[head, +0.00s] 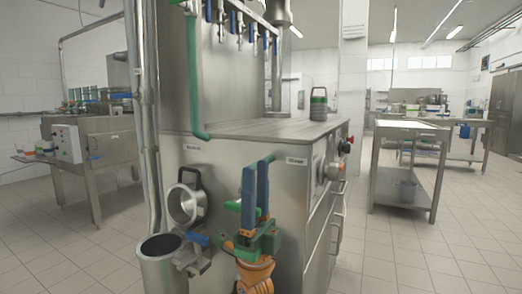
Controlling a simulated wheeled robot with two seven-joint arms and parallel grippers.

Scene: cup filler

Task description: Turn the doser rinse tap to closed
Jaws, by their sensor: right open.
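My right gripper (256,168) is in front of the steel machine's front panel, its two long blue fingers pointing up with a narrow gap between them. Its green body and orange wrist show below. My left gripper is not in view.
Left of the gripper are a round steel port (186,204), a blue lever (196,239) and an open steel cylinder (160,248). A green hose (192,85) runs down the machine. A steel table (410,128) stands at right, with free floor before it.

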